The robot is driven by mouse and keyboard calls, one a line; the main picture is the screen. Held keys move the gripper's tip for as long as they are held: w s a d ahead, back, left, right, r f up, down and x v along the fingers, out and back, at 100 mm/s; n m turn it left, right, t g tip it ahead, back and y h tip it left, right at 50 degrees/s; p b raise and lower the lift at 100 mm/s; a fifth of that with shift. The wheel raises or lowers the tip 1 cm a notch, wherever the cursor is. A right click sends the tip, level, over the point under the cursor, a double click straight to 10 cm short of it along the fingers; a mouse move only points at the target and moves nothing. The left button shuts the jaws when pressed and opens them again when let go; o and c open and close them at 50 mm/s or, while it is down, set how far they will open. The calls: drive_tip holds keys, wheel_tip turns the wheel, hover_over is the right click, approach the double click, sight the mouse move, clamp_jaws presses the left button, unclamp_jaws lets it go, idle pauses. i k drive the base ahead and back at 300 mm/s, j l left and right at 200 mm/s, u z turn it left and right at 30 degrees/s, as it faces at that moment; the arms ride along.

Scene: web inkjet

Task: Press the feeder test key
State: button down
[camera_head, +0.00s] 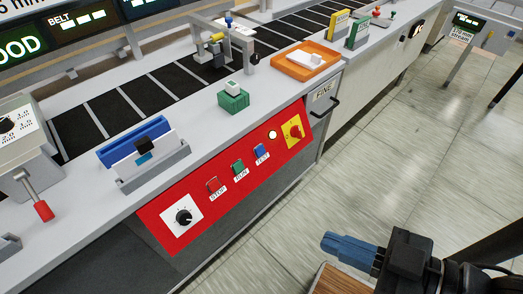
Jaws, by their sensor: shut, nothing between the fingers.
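A red control panel (228,208) slopes along the front of the machine. On it, a blue key (262,151) sits above a small label that reads TEST. To its left are a green key (238,166) labelled RUN and a red key (214,185) labelled STOP. My gripper (328,242) is at the lower right, its blue fingers together and pointing left. It is empty and well apart from the panel, over the floor in the picture.
A round lamp (272,134) and a yellow plate with a red switch (294,132) sit right of the keys. A black dial (183,216) is at the panel's left. A dark handle (325,108) juts out near the panel's right end. Tiled floor is clear in front.

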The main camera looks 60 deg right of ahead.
sight(260, 151)
drive_tip(key=k+l+z, duration=0.15)
drive_tip(key=l+z, duration=0.15)
drive_tip(key=l, duration=0.25)
drive_tip(key=k+l+z, duration=0.1)
drive_tip(key=l+z, duration=0.2)
drive_tip(key=l, duration=0.25)
drive_tip(key=l+z, duration=0.3)
drive_tip(key=l, duration=0.25)
